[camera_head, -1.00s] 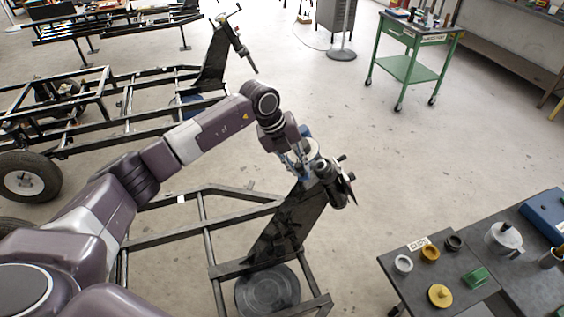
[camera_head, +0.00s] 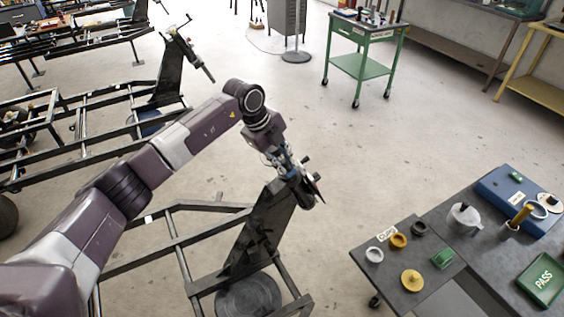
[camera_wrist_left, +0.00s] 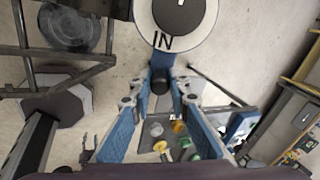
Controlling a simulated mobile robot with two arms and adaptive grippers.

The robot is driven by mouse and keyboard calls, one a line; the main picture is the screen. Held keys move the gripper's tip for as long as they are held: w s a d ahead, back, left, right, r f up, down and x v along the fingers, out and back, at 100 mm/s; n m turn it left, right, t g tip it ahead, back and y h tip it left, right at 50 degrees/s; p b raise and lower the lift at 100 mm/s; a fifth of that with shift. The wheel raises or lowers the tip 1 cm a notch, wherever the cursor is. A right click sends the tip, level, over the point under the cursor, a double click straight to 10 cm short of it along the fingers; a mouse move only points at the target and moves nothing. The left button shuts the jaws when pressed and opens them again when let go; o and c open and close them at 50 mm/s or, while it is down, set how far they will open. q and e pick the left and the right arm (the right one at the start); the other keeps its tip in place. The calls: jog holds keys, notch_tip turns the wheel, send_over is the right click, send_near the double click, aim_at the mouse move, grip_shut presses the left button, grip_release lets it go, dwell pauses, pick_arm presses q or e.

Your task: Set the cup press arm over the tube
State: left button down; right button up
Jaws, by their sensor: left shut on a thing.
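My left gripper (camera_head: 287,165) is at the top of a tilted black post (camera_head: 258,232) on the near frame. In the left wrist view its blue fingers (camera_wrist_left: 161,82) close around a dark, round-ended handle (camera_wrist_left: 160,80), which I take to be the press arm. A white disc marked "IN" (camera_wrist_left: 205,32) with a dark centre lies just beyond the fingertips. A dark cylindrical part (camera_head: 303,190), perhaps the tube, shows at the post's head. The gripper partly hides it, so I cannot tell whether the arm lies over it. My right gripper is not in view.
A dark table (camera_head: 395,285) with several cups stands at the lower right. A green cart (camera_head: 362,66) stands at the back. A second frame with a similar post (camera_head: 170,78) is at the upper left. The floor between is clear.

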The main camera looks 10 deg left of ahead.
pick_arm(q)
jog(key=shift+w+r, duration=0.15)
jog(key=shift+r, duration=0.1)
jog(key=c, duration=1.8)
grip_release()
jog(key=shift+f, duration=0.15)
jog(key=v, duration=1.2)
jog(key=shift+d, duration=0.1)
